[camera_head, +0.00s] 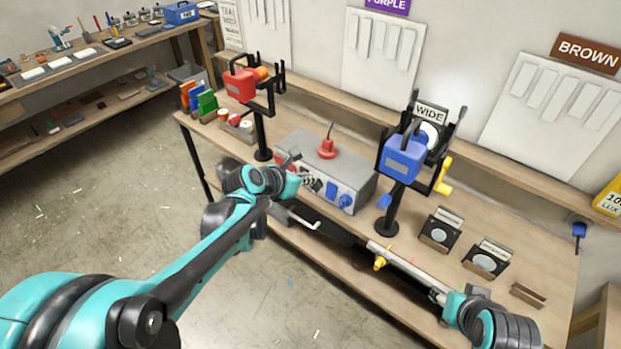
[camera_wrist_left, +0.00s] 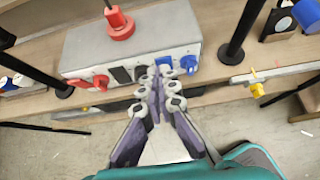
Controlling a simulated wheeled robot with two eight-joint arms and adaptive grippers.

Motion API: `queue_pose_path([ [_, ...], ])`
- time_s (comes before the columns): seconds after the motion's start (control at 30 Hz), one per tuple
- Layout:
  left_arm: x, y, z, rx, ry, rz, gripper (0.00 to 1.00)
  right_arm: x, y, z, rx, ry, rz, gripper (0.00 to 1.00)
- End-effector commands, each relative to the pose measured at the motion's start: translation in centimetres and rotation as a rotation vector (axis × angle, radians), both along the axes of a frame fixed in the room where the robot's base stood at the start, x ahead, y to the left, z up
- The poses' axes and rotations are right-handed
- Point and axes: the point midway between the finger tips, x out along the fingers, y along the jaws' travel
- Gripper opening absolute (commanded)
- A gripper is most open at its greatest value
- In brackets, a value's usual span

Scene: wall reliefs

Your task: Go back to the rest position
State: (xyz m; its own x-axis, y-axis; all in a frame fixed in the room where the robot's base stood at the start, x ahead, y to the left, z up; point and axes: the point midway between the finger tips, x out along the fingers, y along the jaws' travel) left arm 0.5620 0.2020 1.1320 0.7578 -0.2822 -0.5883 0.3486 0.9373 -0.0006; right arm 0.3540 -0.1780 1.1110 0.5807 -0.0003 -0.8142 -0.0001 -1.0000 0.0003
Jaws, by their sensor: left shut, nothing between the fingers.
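My left arm comes in from the left in the head view and reaches to the front of the workbench (camera_head: 235,146). Its gripper (camera_head: 308,181) is at the front face of a grey control box (camera_head: 352,180), which has a red plug on top and red and blue sockets. In the left wrist view the fingers of my left gripper (camera_wrist_left: 160,82) are shut together and empty, pointing at the box (camera_wrist_left: 135,42). Whether they touch it, I cannot tell. Part of my right arm shows at the lower right of the head view; its gripper cannot be made out.
A red lamp unit (camera_head: 240,84) and a blue one (camera_head: 404,157) stand on black posts either side of the box. A metal rail with a yellow knob (camera_head: 380,262) runs along the bench front. Framed discs (camera_head: 439,232) stand to the right. The floor (camera_head: 110,200) at left is open.

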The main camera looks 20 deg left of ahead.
Motion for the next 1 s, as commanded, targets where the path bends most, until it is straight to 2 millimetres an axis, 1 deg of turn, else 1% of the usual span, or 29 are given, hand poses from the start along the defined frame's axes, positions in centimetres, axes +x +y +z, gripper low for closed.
queue_pose_path([
  [0.37,0.0,0.0,-0.1,0.003,0.0,-0.002,0.0,0.0,0.0,0.0,0.0,0.0,0.0,0.46],
  [0.47,-0.6,-0.3,-0.2,0.056,-0.008,-0.041,0.0,0.0,0.0,-0.3,0.0,0.0,0.0,0.46],
  [0.57,-2.1,-1.2,-0.7,0.218,-0.035,-0.163,0.0,0.0,0.0,-0.9,0.0,0.0,0.0,0.46],
  [0.67,-4.8,-2.2,-1.6,0.484,-0.079,-0.371,0.0,0.0,0.0,-1.9,0.0,0.0,0.0,0.46],
  [0.7,-6.0,-2.5,-2.1,0.606,-0.099,-0.471,0.0,0.0,0.0,-2.3,0.0,0.0,0.0,0.46],
  [0.83,-10.0,-3.3,-3.6,0.996,-0.163,-0.82,0.0,0.0,0.0,-3.6,0.0,0.0,0.0,0.46],
  [0.9,-12.1,-3.5,-4.5,1.197,-0.198,-1.015,0.0,0.0,0.0,-4.2,0.0,0.0,0.0,0.46],
  [0.97,-13.9,-3.5,-5.3,1.362,-0.228,-1.187,0.0,0.0,0.0,-4.8,0.0,0.0,0.0,0.46],
  [1.0,-15.0,-3.5,-5.9,1.467,-0.248,-1.303,0.0,0.0,0.0,-5.2,0.0,0.0,0.0,0.46],
])
